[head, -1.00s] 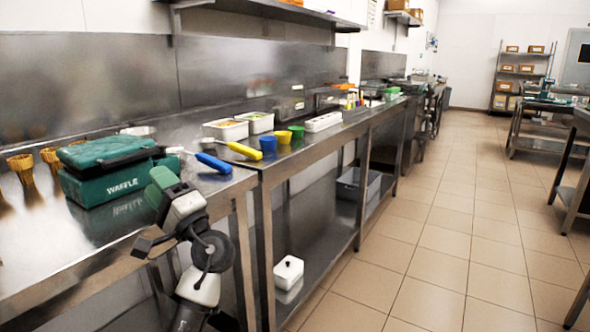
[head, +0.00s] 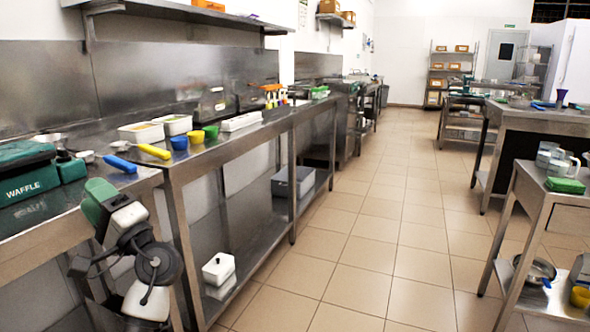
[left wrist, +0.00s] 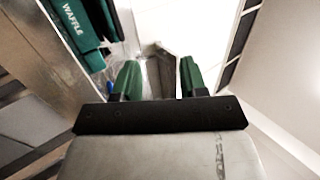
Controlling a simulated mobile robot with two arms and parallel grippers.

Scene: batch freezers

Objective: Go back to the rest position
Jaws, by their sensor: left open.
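My left gripper (head: 97,200) is low at the left of the head view, in front of the edge of the left steel counter. In the left wrist view its two green fingers (left wrist: 158,78) stand apart with nothing between them. The gripper is open and empty. The green waffle maker (head: 28,180) sits on the counter at the far left, apart from the gripper. It also shows at the upper left of the left wrist view (left wrist: 70,30). My right gripper is in neither view.
A steel counter (head: 165,165) runs along the left wall, with blue and yellow handled scoops, white tubs and small cups. A white box (head: 218,268) and a grey bin (head: 293,182) sit on its lower shelf. Another steel table (head: 535,200) stands at right. The tiled floor (head: 340,240) between is clear.

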